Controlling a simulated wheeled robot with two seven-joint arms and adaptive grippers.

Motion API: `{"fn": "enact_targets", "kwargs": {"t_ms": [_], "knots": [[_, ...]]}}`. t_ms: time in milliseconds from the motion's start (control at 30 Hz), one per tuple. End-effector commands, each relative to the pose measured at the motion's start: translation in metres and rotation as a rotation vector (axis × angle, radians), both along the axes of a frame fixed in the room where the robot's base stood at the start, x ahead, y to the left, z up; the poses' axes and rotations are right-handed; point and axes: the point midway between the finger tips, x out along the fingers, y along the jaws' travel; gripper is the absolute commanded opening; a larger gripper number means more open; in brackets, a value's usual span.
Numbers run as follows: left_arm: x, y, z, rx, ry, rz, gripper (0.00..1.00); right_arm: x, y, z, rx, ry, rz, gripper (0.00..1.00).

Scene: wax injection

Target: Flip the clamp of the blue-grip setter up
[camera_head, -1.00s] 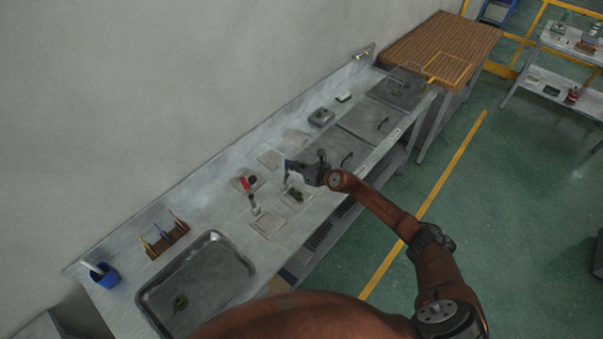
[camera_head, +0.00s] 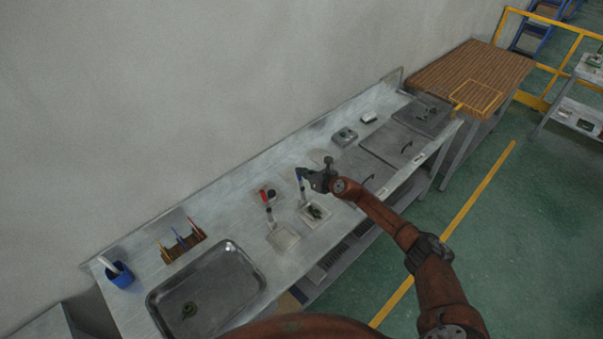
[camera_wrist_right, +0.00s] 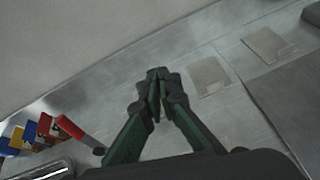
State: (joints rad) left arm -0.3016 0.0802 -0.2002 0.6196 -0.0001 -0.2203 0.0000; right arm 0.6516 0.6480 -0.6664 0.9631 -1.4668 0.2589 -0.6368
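The blue-grip setter (camera_head: 299,178) stands upright on the steel bench in the head view, with only a little blue showing at its top. My right gripper (camera_head: 304,175) is right beside that top, its fingertips pointing left. In the right wrist view my right gripper (camera_wrist_right: 157,76) has its green and black fingers closed together at the tips. I see nothing clearly held between them; the setter's clamp is hidden or too small to make out. Contact with the setter cannot be told. My left gripper is not in view.
Another upright tool (camera_head: 269,213) stands nearby.

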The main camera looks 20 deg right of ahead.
Motion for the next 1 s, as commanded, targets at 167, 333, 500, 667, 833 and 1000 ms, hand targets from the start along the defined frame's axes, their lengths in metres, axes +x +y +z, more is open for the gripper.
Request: {"fn": "enact_targets", "kwargs": {"t_ms": [167,333,500,667,833,1000], "knots": [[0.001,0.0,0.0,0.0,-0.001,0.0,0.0,0.005,0.009,0.011,0.012,-0.018,0.005,0.0],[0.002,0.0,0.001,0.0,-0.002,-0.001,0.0,0.004,0.01,0.013,0.013,-0.019,0.005,0.0],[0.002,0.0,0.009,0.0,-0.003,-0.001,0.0,0.004,0.011,0.021,0.014,-0.02,0.006,0.0],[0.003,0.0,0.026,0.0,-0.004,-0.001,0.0,0.004,0.011,0.039,0.015,-0.021,0.005,0.0],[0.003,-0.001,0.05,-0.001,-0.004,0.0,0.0,0.002,0.006,0.059,0.01,-0.015,0.0,0.0],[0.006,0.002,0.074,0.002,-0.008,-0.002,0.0,0.0,0.004,0.081,0.007,-0.011,-0.001,0.0]]}}
